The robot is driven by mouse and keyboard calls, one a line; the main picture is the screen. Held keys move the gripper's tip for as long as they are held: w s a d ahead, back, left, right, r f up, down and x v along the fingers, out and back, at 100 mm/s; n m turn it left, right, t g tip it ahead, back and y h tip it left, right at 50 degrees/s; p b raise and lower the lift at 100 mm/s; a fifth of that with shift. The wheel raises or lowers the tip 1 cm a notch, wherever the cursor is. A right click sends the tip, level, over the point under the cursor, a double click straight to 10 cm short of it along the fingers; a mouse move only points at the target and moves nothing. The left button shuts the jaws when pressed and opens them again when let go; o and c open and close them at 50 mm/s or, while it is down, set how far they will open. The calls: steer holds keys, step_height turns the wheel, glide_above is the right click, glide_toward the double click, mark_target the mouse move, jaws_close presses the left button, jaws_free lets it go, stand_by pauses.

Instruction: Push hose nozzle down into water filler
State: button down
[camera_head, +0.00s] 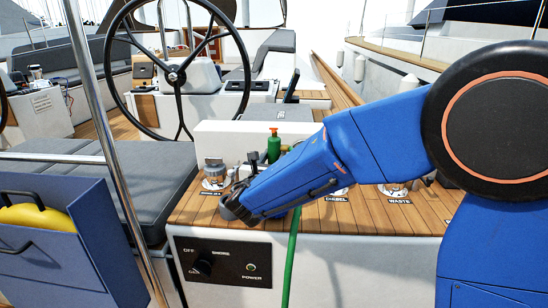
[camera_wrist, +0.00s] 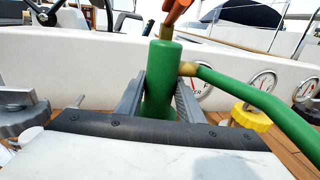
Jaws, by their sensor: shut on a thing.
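The hose nozzle (camera_wrist: 160,88) is a green upright cylinder with a brass and orange top. In the wrist view it stands between the two grey fingers of my gripper (camera_wrist: 159,98), which is shut on it. The nozzle (camera_head: 274,148) also shows in the head view behind my blue arm, which hides its lower end. A green hose (camera_wrist: 255,98) leaves its side through a brass fitting and hangs over the deck's front in the head view (camera_head: 292,255). The water filler is hidden behind the nozzle and gripper, so I cannot tell whether the nozzle touches it.
A grey-capped filler (camera_head: 215,172) stands left on the teak deck (camera_head: 190,208). Diesel (camera_head: 337,199) and waste (camera_head: 399,201) labels lie right. The wrist view shows a yellow cap (camera_wrist: 250,117) and gauges (camera_wrist: 262,84) on a white wall (camera_wrist: 75,65). A steel pole (camera_head: 107,130) rises left.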

steer(key=shift+f, duration=0.55)
stand_by(0.4)
steer(key=c, duration=1.5)
jaws_free()
steer(key=shift+s+a, duration=0.35)
steer(key=shift+s, duration=1.45)
steer(key=shift+s+a, duration=0.35)
steer(key=shift+s, duration=1.45)
steer(key=shift+s+a, duration=0.35)
steer(key=shift+s, duration=1.45)
